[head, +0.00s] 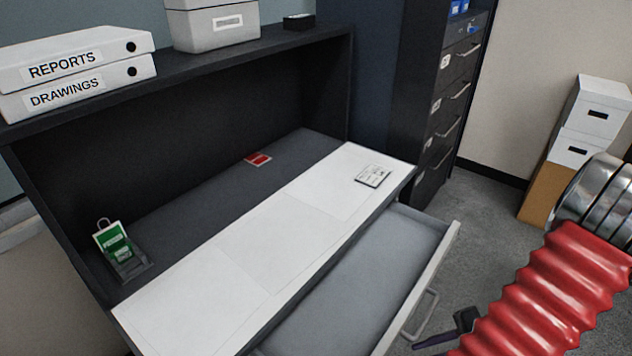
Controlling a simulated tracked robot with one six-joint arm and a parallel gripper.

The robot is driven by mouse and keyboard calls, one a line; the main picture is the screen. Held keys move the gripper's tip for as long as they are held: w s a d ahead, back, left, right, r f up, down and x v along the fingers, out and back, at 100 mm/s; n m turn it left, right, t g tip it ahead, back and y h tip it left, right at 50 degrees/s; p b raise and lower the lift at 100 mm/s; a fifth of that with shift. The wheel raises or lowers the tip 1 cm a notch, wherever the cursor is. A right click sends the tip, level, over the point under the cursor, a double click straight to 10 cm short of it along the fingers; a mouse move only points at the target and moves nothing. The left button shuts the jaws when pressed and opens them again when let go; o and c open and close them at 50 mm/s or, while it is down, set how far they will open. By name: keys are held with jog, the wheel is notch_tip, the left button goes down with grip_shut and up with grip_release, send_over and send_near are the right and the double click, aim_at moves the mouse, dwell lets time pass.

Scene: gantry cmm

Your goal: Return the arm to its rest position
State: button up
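My arm (560,290) shows at the lower right as a red ribbed sleeve with shiny metal rings above it. It is in front of the carpet, to the right of the open drawer. My gripper is not clearly in view, so I cannot see its fingers or whether it holds anything.
A dark desk has a white top strip (230,260) and an open grey drawer (360,285) jutting right. A green-and-white card (112,243) stands in a holder; a small framed card (373,176) and red card (258,159) lie flat. A dark object (462,328) is partly hidden beside my arm. Boxes (598,112) stand right.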

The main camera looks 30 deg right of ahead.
jog(key=w+a+r+n+g+h, duration=0.35)
jog(key=w+a+r+n, duration=0.2)
jog(key=r, duration=0.35)
jog(key=w+a+r+n+g+h, duration=0.2)
jog(key=w+a+r+n+h, duration=0.25)
jog(key=w+r, duration=0.35)
jog(key=w+a+r+n+t, duration=0.1)
jog(key=a+r+n, duration=0.3)
jog(key=a, duration=0.5)
jog(key=a+r+n+t, duration=0.3)
jog(key=a+r+t, duration=0.1)
jog(key=a+r, duration=0.5)
jog(key=shift+w+a+r+n+y, duration=0.2)
jog(key=shift+w+a+n+y, duration=0.1)
jog(key=shift+w+n, duration=0.1)
